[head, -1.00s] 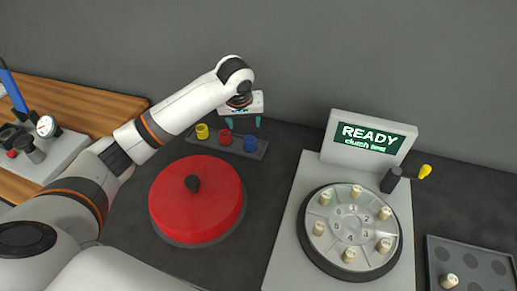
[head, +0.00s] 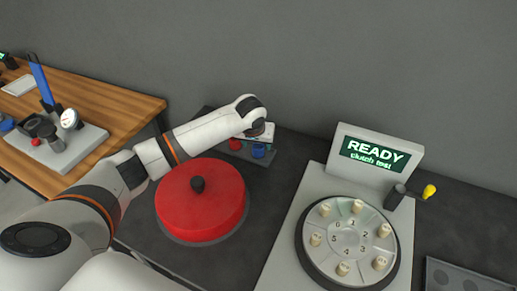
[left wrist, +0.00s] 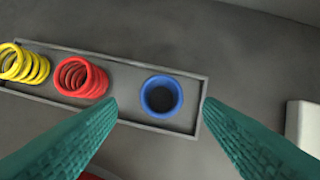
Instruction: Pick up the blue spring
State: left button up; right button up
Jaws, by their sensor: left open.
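The blue spring (head: 258,151) stands upright in a grey tray (head: 269,161) behind the red disc. In the left wrist view the blue spring (left wrist: 161,96) is seen from above, near the right end of the tray (left wrist: 135,76). My left gripper (left wrist: 160,106) is open. Its teal fingers come in on either side of the blue spring and appear above it, not touching it. In the head view my left wrist covers part of the tray, and the fingertips are hidden. My right gripper is not in view.
A red spring (left wrist: 81,77) and a yellow spring (left wrist: 24,64) stand left of the blue one in the tray. A large red disc with a black knob (head: 200,205) is in front. A machine with a numbered dial (head: 347,240) and a READY screen (head: 376,155) stands right.

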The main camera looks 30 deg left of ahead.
aim_at(258, 146)
pick_arm(q)
jog(key=x, duration=0.4)
jog(key=shift+w+f+p, duration=0.1)
jog(key=shift+w+p, duration=0.25)
jog(key=c, duration=1.1)
notch_tip(258, 146, up, 9)
jog(key=shift+b, duration=0.8)
notch_tip(258, 146, up, 4)
jog(key=p, duration=0.4)
jog(key=shift+p, duration=0.3)
